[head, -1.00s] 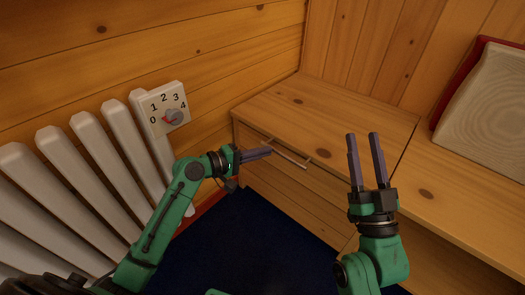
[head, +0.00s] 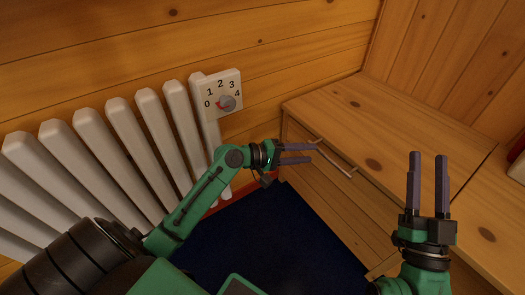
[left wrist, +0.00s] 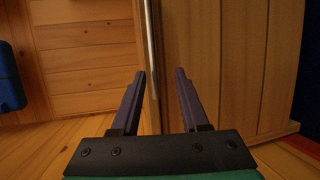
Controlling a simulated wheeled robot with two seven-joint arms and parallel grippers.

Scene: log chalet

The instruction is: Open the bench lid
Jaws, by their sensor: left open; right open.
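The wooden bench's lid (head: 365,125) lies shut, flush with the bench top. A thin metal bar handle (head: 337,160) runs along its front edge. My left gripper (head: 311,153) is open and empty, its fingertips close to the handle's left end. In the left wrist view the handle (left wrist: 151,60) runs lengthwise between the two open fingers of my left gripper (left wrist: 160,74); whether they touch it I cannot tell. My right gripper (head: 428,154) is open and empty, fingers pointing up the picture, in front of the bench's right part.
A white radiator (head: 120,150) with a numbered dial (head: 226,103) stands along the left wall, beside my left arm. Dark blue floor (head: 270,235) is clear before the bench. A red and pale item (head: 518,165) shows at the right edge. Log walls close the corner.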

